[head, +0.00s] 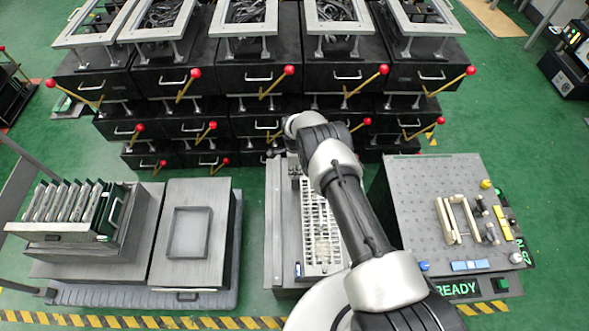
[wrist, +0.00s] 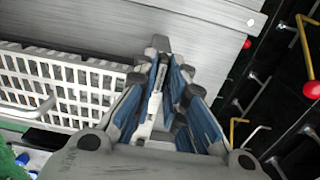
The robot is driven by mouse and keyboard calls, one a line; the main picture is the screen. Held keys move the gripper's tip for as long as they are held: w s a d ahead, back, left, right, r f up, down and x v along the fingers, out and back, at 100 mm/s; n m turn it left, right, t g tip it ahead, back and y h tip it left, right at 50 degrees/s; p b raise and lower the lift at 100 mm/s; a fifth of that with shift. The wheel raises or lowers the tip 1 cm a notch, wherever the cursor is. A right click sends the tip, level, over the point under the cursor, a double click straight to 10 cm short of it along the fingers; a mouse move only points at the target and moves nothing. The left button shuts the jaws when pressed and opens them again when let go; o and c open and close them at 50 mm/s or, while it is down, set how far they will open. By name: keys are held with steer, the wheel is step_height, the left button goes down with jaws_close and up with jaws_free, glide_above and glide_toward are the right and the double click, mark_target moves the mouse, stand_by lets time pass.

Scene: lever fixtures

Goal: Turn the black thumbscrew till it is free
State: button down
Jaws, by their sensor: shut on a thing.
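My gripper (wrist: 172,64) shows in the wrist view, its two blue-padded fingers drawn close together at the edge of a grey metal block (wrist: 120,28). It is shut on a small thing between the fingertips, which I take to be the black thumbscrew. The fingers hide nearly all of the thumbscrew, so its turn and seating cannot be told. In the head view my arm reaches over the grey bench with the white slotted rack and hides the gripper and the thumbscrew.
The white slotted rack (wrist: 65,85) lies beside the gripper; it also shows in the head view (head: 318,225). Black cabinets with red-knobbed levers (head: 383,69) stand behind. A perforated table (head: 415,195) is at right, a grey tray (head: 190,232) at left.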

steer(key=shift+f+n+b, duration=0.1)
steer(key=shift+n+b, duration=0.3)
steer(key=shift+b, duration=0.05)
steer(key=n+b, duration=0.2)
steer(key=shift+n, duration=0.4)
steer(key=n+b, duration=0.1)
steer(key=n, duration=0.2)
steer(key=shift+n, duration=0.3)
steer(key=n, duration=1)
steer(key=shift+n, duration=0.3)
steer(key=c, duration=1.6)
jaws_free()
steer(key=shift+c, duration=0.2)
